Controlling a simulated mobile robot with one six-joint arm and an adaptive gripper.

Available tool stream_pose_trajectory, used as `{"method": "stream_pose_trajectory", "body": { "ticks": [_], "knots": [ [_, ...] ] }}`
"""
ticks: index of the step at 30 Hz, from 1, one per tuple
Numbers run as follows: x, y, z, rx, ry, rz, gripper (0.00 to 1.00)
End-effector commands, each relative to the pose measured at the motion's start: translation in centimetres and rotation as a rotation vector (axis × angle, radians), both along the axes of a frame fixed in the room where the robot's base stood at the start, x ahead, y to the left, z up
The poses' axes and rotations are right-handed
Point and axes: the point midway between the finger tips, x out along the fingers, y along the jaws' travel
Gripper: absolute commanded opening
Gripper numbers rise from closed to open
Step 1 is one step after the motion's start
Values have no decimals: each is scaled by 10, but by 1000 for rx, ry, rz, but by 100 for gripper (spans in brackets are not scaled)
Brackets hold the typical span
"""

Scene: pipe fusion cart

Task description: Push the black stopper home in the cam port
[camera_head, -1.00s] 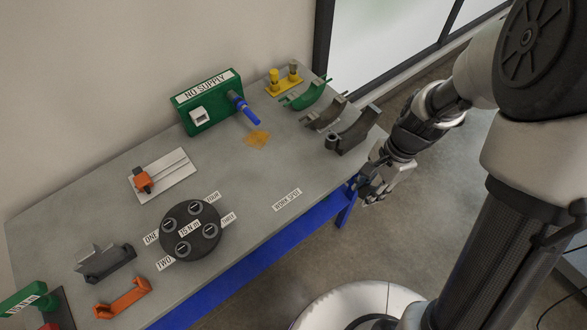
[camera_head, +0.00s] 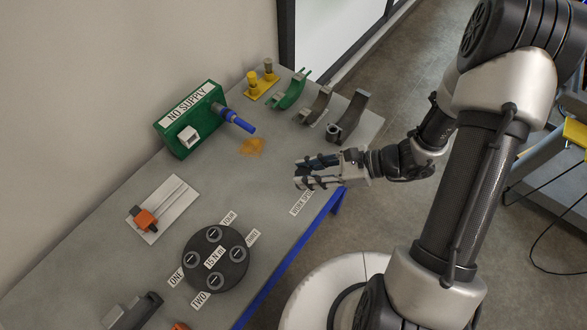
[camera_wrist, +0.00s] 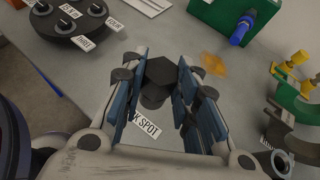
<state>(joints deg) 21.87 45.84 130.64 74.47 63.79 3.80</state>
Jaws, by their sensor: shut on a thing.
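My gripper (camera_head: 306,172) is over the right front part of the bench, by the WORK SPOT label. In the wrist view its blue-padded fingers (camera_wrist: 161,76) are closed around a black piece with a six-sided head, which I take to be the black stopper (camera_wrist: 160,72). Its lower part is partly hidden between the fingers. In the head view the fingers hide the stopper, and I cannot tell whether it touches the bench. I cannot make out for certain which opening is the cam port.
A green NO SUPPLY box (camera_head: 188,122) with a blue handle (camera_head: 238,122) stands at the back. A round black 15 N m disc (camera_head: 214,259) lies left of my gripper. Grey, brown and green curved pieces (camera_head: 349,117) line the far right. Bench (camera_head: 225,185) between them is mostly clear.

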Motion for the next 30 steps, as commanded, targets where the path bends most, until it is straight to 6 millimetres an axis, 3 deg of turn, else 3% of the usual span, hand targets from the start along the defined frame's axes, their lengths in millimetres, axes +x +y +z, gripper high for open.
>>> {"method": "stream_pose_trajectory", "body": {
  "ticks": [30],
  "knots": [
    [-1, 0, -85, -3, 1, 3, 4]
  ]
}}
